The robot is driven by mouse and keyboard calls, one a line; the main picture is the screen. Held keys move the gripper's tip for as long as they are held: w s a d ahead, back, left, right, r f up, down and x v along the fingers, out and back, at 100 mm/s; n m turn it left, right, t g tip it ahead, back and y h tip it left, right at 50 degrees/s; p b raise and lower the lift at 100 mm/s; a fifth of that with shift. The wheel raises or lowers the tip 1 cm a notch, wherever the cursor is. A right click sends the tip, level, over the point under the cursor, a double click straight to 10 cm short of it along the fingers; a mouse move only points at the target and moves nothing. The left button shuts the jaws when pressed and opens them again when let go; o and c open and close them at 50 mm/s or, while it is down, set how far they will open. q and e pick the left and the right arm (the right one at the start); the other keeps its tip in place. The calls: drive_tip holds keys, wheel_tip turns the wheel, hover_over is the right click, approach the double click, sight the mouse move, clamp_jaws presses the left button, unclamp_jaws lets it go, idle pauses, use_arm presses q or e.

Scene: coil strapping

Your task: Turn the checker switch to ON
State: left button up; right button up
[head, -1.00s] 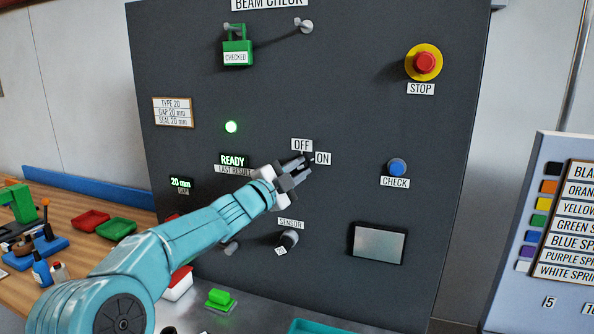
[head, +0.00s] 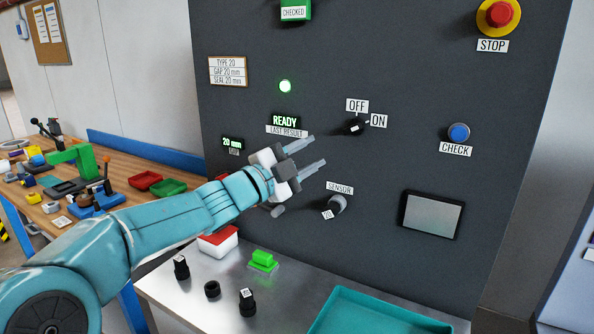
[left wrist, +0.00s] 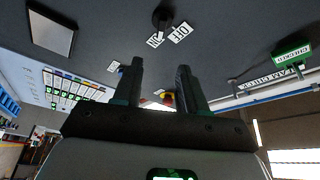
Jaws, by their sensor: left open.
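The checker switch (head: 355,127) is a small black knob on the dark panel, with an OFF label (head: 357,105) above it and an ON label (head: 378,121) to its right. I cannot tell for sure which label its pointer faces. The switch also shows at the top of the left wrist view (left wrist: 162,18), ahead of the fingers. My left gripper (head: 318,151) is open and empty, left of and below the switch in the head view and apart from it. Its two fingers also show in the left wrist view (left wrist: 161,68). My right gripper is not in view.
The panel also bears a blue CHECK button (head: 458,133), a red STOP button (head: 499,15), a SENSOR knob (head: 336,205), a lit READY sign (head: 285,121) and a grey screen (head: 432,214). Below, a metal shelf (head: 205,290) holds small black parts and a teal tray (head: 372,312).

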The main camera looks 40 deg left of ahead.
use_arm(q)
drive_tip(key=v, duration=0.3)
drive_tip(key=shift+r, duration=0.15)
idle(0.4)
